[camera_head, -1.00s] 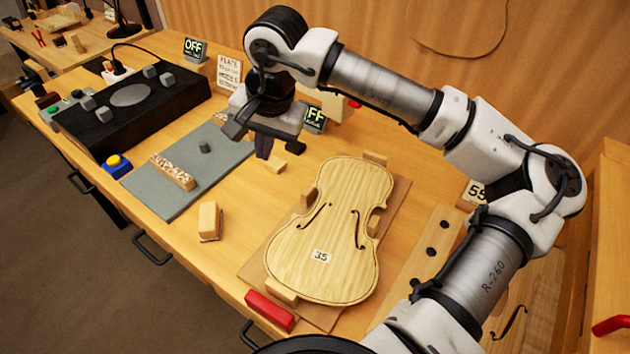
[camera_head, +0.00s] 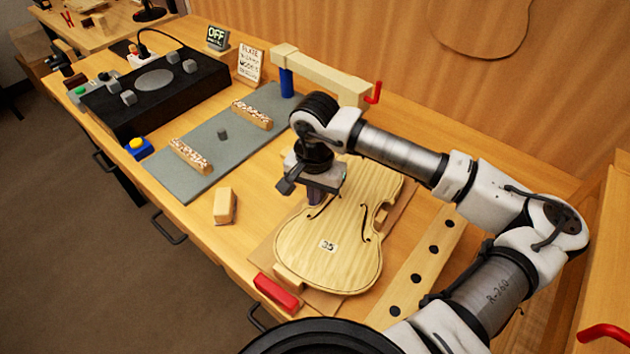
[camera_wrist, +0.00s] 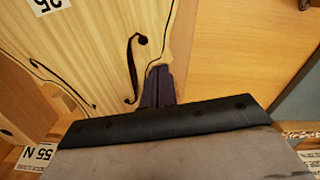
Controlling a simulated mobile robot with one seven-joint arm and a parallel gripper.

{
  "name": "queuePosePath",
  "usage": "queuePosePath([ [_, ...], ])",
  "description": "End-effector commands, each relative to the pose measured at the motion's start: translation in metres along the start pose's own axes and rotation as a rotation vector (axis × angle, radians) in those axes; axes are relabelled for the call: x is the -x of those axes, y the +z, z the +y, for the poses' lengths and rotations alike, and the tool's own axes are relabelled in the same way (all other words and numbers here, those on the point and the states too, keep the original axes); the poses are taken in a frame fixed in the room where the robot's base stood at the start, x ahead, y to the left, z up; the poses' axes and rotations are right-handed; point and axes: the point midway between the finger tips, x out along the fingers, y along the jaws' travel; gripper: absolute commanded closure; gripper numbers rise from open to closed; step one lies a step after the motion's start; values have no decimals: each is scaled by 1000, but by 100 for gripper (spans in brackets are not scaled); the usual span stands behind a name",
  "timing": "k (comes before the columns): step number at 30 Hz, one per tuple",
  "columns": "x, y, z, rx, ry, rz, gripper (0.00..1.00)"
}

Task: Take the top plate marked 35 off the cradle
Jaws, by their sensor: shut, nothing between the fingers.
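The violin top plate marked 35 (camera_head: 345,250) lies flat on the wooden cradle (camera_head: 258,250), with the 35 label facing up. In the wrist view, part of the plate (camera_wrist: 100,50) shows with an f-hole and its waist edge. My gripper (camera_head: 318,196) is over the plate's left edge near the waist. In the wrist view, my gripper's dark fingers (camera_wrist: 158,82) are together and empty, beside the plate's edge near the f-hole. I cannot tell whether they touch it. The plate's upper part is partly hidden by my arm in the head view.
A red-handled piece (camera_head: 276,292) sits at the cradle's near end. A wooden block (camera_head: 225,206) stands on the bench left of the cradle. A grey mat (camera_head: 180,170) holds two speckled strips. A wooden clamp-like bar (camera_head: 320,72) with a red handle stands behind.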

Motion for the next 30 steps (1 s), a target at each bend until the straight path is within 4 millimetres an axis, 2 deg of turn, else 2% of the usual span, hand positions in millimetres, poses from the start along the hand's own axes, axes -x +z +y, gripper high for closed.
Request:
queuePosePath([
  [13, -4, 1, 0, 1, -1, 2, 100],
  [24, -6, 23, 0, 2, 0, 1, 100],
  [30, -3, 25, 0, 2, 0, -1, 100],
])
